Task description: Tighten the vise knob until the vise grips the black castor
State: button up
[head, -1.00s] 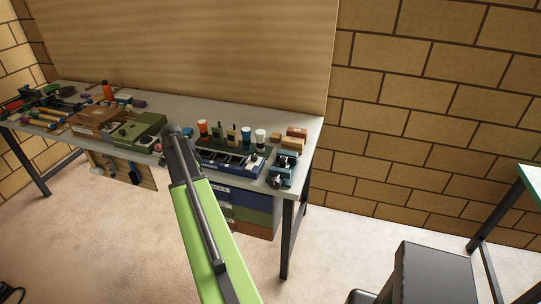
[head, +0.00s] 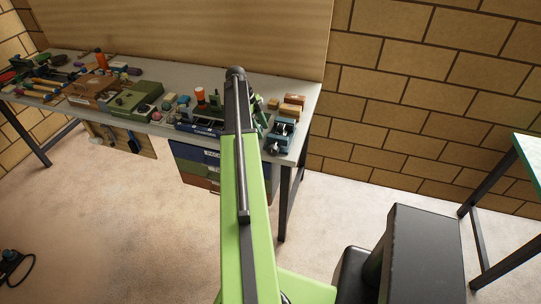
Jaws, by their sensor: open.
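The small blue vise (head: 283,131) stands at the right front corner of the workbench in the head view. Its knob (head: 275,147) is on the front side, facing me. I cannot make out the black castor clearly; the top of the vise is too small to tell whether something dark sits between the jaws. My green arm rises from the bottom of the picture, and its dark upper end overlaps the bench just left of the vise. My gripper itself does not show, so its distance from the knob cannot be told.
The workbench (head: 190,75) carries wooden blocks (head: 291,104) behind the vise, a green box (head: 136,98), a brown box (head: 92,88) and several tools at the left. Drawers (head: 196,165) hang below. A black stool-like block (head: 424,250) stands at the lower right.

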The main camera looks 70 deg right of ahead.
aim_at(270, 147)
jog(key=b+x, duration=0.7)
jog(key=x, duration=0.3)
jog(key=shift+w+b, duration=0.15)
jog(key=shift+b, duration=0.2)
jog(key=shift+s+f+b, duration=0.25)
jog(key=shift+f+b, duration=0.1)
jog(key=shift+f, duration=0.05)
jog(key=shift+r, duration=0.1)
grip_shut()
jog(key=shift+a, duration=0.15)
